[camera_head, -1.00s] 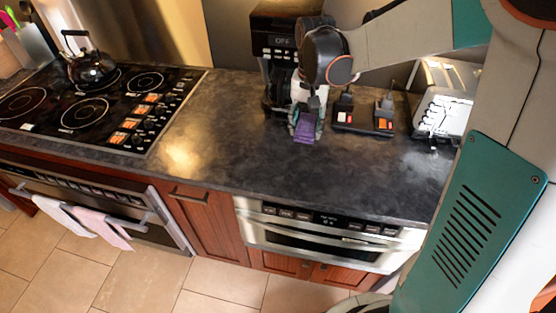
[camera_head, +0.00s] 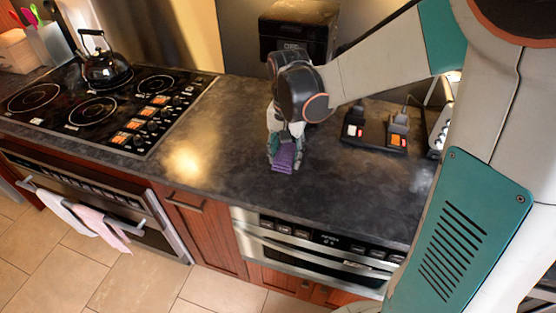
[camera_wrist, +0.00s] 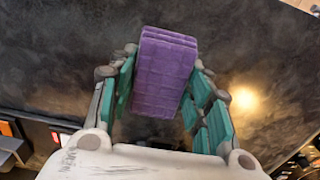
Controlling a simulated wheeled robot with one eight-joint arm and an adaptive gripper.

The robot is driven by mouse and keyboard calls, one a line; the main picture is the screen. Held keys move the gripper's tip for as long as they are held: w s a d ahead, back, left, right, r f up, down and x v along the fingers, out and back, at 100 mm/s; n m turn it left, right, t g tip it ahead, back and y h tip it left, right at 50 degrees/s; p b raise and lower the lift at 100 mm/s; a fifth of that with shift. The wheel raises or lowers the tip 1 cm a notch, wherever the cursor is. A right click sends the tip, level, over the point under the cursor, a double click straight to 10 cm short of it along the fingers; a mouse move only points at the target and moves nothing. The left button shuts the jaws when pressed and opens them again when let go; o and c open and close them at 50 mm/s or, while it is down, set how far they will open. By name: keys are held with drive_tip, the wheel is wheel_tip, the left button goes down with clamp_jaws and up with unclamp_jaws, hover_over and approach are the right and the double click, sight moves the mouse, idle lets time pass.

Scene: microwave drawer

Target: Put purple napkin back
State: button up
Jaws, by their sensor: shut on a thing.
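The purple napkin (camera_head: 284,158) is a folded block held between the fingers of my gripper (camera_head: 286,148), over the dark countertop. In the wrist view the napkin (camera_wrist: 165,72) sits between the teal finger pads of my gripper (camera_wrist: 160,92), which is shut on it. The napkin's far end sticks out past the fingertips. I cannot tell exactly how high it is above the counter. A white towel (camera_head: 62,208) and a pink towel (camera_head: 98,222) hang on the oven handle at the left.
The cooktop (camera_head: 95,105) with a kettle (camera_head: 103,62) is at the left. A black coffee machine (camera_head: 298,25) stands behind my gripper. A black device with orange switches (camera_head: 375,128) is right of it. The countertop (camera_head: 215,150) between cooktop and gripper is clear.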

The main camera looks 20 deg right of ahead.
sight(285, 178)
drive_tip(key=shift+f+b, duration=1.05)
drive_tip(key=shift+f, duration=2.7)
drive_tip(key=shift+f, duration=0.15)
drive_tip(key=o, duration=1.3)
